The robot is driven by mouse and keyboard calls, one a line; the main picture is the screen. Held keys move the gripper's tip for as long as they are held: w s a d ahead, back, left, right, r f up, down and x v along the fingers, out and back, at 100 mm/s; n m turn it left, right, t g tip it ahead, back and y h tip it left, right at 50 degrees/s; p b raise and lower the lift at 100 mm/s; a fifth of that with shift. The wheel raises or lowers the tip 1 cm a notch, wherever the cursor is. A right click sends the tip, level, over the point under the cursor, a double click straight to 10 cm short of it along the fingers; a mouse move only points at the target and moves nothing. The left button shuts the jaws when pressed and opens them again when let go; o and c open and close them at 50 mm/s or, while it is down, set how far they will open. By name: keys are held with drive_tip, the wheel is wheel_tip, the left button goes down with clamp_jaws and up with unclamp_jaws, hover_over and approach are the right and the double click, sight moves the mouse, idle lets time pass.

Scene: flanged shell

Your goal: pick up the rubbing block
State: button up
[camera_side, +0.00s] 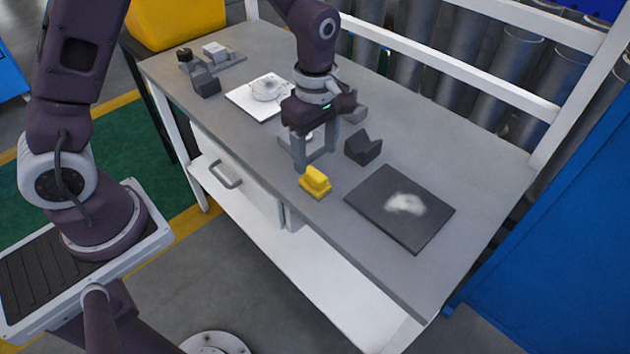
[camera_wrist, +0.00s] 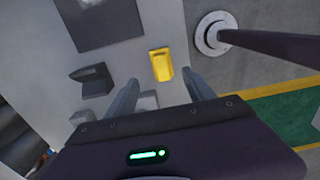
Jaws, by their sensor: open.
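The rubbing block is most likely the yellow block (camera_side: 315,181) on a wider yellow base near the front edge of the grey workbench (camera_side: 460,150). The yellow block also shows in the wrist view (camera_wrist: 161,65), beyond my fingertips and roughly in line with the gap between them. My gripper (camera_side: 315,163) is open and points down over the bench, just behind the block in the side view. The fingers also show in the wrist view (camera_wrist: 163,82), with nothing held between them. They look apart from the block; their exact height above the bench is hard to tell.
A dark V-notched block (camera_side: 363,148) stands right of my gripper. A dark plate with a pale powdery patch (camera_side: 400,207) lies to the right. A white plate with a round part (camera_side: 262,92) and small dark fixtures (camera_side: 205,80) lie farther left. A white frame rail (camera_side: 470,65) runs along the back.

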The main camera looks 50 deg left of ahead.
sight(315, 173)
drive_tip(key=f, duration=0.6)
drive_tip(key=shift+s+d+f, duration=0.15)
drive_tip(key=shift+s+f, duration=0.1)
drive_tip(key=shift+f, duration=0.05)
clamp_jaws()
wheel_tip(315, 173, up, 10)
drive_tip(key=shift+r, duration=0.1)
